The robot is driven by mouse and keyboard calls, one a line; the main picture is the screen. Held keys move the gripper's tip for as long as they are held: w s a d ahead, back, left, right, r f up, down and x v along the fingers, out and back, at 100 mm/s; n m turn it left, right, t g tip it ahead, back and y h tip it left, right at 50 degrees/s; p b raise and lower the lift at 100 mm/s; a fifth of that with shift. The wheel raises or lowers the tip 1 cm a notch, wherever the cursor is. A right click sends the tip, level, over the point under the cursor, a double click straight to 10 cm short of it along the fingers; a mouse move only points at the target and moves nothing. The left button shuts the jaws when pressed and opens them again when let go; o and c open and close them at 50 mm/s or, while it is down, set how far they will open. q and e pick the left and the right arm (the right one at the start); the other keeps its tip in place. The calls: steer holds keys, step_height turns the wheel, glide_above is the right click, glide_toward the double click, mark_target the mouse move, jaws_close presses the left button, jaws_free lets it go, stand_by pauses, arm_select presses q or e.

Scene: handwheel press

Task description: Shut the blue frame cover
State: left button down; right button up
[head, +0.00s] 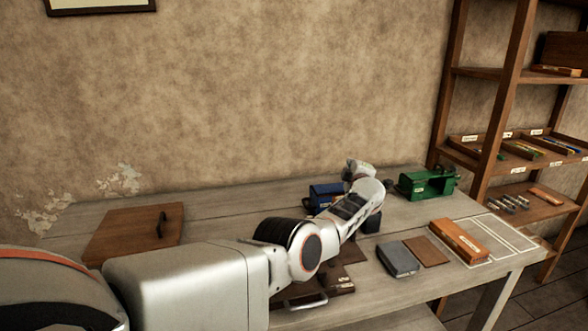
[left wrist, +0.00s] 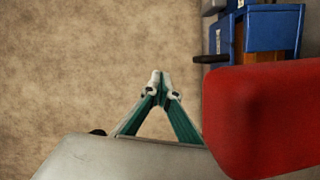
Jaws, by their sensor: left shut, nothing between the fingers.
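The blue frame (head: 325,194) stands on the bench near the wall in the head view, partly hidden behind my left arm. In the left wrist view the blue frame (left wrist: 272,28) is at the upper right, with a brown part in it and a dark handle sticking out to the left. I cannot tell how far its cover is open. My left gripper (left wrist: 161,84) is shut and empty, its teal fingers meeting at the tips against the wall background, apart from the frame. In the head view its fingers are not clear. My right gripper is not in view.
A large red block (left wrist: 262,118) fills the wrist view's lower right; I cannot tell what it is. A green machine (head: 427,183) stands right of my arm. A wooden board with handle (head: 120,235), grey block (head: 397,258) and orange box (head: 458,240) lie on the bench (head: 225,205).

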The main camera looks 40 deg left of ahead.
arm_select(q)
steer(key=shift+w+d+f, duration=0.15)
steer(key=shift+f, duration=0.2)
stand_by(0.4)
